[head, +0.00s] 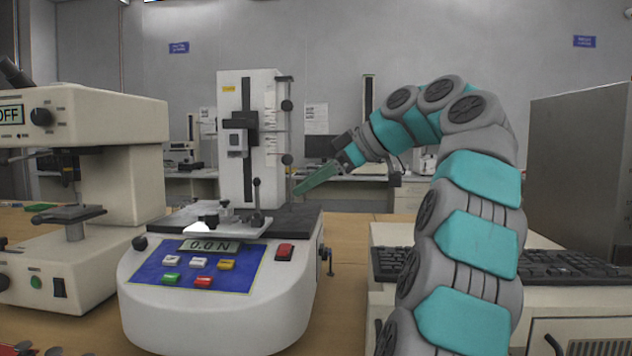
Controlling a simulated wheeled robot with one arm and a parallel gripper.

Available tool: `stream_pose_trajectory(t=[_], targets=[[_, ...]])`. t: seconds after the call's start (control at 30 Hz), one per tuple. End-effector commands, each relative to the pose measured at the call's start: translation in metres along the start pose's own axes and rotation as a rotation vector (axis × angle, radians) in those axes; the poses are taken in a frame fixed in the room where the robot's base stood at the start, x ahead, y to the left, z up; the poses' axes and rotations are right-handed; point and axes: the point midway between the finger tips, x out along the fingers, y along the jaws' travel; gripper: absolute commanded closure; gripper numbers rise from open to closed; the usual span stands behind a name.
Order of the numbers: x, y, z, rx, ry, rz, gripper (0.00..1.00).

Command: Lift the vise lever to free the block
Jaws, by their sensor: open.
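A force tester (215,310) stands in the middle, its display reading 0.0 N. On its top is a small metal vise (238,222) on a light plate. A thin upright dark lever (256,194) with a round knob rises at the vise's right. Small light parts sit at the vise; I cannot tell which one is the block. My gripper (300,190) reaches in from the right, with a long green finger pointing down and left. It is open, above and to the right of the lever, apparently apart from it. The second finger is not clearly visible.
The tester's tall white column (262,150) stands behind the vise. A beige machine (115,130) marked OFF stands close on the left. A keyboard (560,265) and a large grey cabinet (590,170) are on the right. Bare wooden table (345,235) shows right of the tester.

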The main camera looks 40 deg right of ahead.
Motion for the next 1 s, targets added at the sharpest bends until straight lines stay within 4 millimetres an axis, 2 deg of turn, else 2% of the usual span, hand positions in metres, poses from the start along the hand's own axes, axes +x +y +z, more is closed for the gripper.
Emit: stream_pose_trajectory(t=[0.3,1.0], targets=[[-0.0080,-0.0009,0.0050,0.001,0.001,0.001,0.44],[-0.0081,-0.0009,0.0051,0.002,0.001,0.001,0.44]])
